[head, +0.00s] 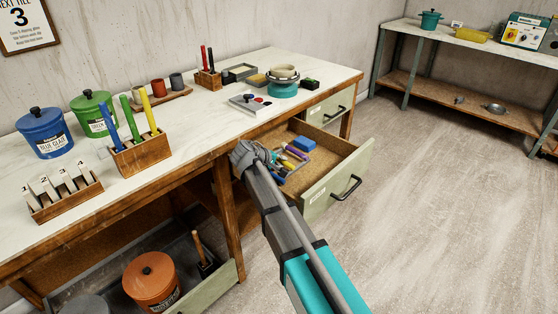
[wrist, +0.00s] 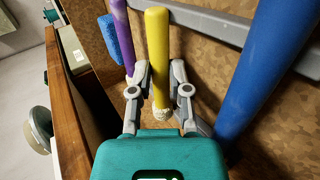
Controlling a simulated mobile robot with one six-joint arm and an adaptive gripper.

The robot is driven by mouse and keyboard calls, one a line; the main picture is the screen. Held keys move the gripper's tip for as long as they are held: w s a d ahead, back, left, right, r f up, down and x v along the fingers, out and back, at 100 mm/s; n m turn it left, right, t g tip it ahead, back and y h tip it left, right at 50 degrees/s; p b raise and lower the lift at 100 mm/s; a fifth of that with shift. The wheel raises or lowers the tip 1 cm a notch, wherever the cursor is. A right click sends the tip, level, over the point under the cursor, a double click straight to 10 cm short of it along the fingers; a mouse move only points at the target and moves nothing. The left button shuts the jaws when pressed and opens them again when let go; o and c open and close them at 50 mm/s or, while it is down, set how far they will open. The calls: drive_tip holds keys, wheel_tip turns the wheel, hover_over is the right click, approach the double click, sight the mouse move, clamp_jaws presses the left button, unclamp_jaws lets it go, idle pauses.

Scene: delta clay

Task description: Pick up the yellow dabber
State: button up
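The yellow dabber (wrist: 158,45) lies in the open drawer in the wrist view, its whitish tip towards my palm. My gripper (wrist: 160,68) is over it, with one finger on each side. The fingers look apart, with a narrow gap at the right finger; contact on the left side is unclear. In the head view my gripper (head: 263,162) reaches into the drawer (head: 336,178) and partly hides its contents. A separate yellow stick (head: 148,112) stands upright in a wooden block on the bench.
A purple tool (wrist: 121,35) lies left of the dabber, beside a blue sponge (wrist: 110,40). A thick blue handle (wrist: 250,75) lies close on the right. The bench edge and wooden drawer wall (wrist: 68,130) are close on the left. Open floor (head: 430,210) lies right of the drawer.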

clamp_jaws()
drive_tip(key=shift+r, duration=0.1)
wheel_tip(320, 180, up, 3)
drive_tip(key=p, duration=0.2)
drive_tip(key=shift+f+p, duration=0.2)
drive_tip(key=shift+p, duration=0.2)
drive_tip(key=s+d+r+p, duration=0.1)
drive_tip(key=s+r+p, duration=0.9)
drive_tip(key=s, duration=0.4)
drive_tip(key=shift+d, duration=0.35)
drive_tip(key=shift+w+r, duration=0.1)
idle(1.4)
